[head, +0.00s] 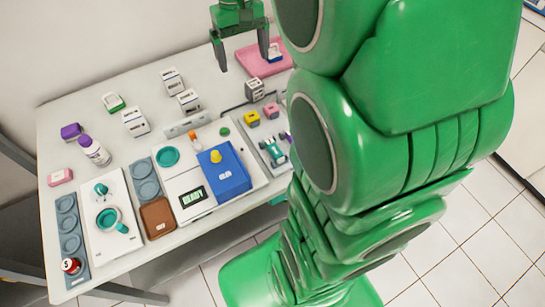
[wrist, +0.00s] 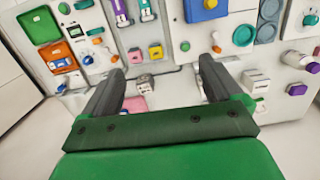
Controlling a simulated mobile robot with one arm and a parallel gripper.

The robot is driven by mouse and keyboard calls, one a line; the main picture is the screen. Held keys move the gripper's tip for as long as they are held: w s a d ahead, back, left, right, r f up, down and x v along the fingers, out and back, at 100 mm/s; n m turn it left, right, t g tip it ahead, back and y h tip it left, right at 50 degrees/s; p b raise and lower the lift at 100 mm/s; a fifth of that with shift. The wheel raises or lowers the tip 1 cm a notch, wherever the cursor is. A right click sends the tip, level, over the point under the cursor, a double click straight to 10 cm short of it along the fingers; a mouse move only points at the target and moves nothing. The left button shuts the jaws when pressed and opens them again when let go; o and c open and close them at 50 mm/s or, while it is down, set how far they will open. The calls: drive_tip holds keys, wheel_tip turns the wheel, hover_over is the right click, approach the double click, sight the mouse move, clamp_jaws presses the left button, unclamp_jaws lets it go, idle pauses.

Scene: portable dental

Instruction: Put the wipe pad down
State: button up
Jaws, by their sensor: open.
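My gripper (head: 243,62) is at the back of the table, above and beside a pink tray (head: 258,68). A small white and blue item (head: 275,51) shows at the pink tray, close to the right finger. It may be the wipe pad, but it is too small to tell. In the wrist view, a bit of the pink tray (wrist: 136,103) shows between the fingers, mostly hidden by my gripper body.
White labelled boxes (head: 135,122) stand left of the gripper. A blue tray (head: 226,180), a brown tray (head: 157,215) and a READY display (head: 193,196) lie nearer the front. Yellow (head: 252,119) and pink (head: 271,110) blocks sit in front of the pink tray.

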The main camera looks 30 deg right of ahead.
drive_tip(key=s+a+f, duration=0.2)
drive_tip(key=s+a, duration=0.1)
drive_tip(key=s, duration=0.9)
drive_tip(key=s+a+f, duration=0.2)
drive_tip(key=s+a, duration=0.1)
drive_tip(key=s, duration=0.9)
drive_tip(key=shift+s+g, duration=0.3)
drive_tip(key=shift+a+f, duration=0.1)
drive_tip(key=shift+a, duration=0.05)
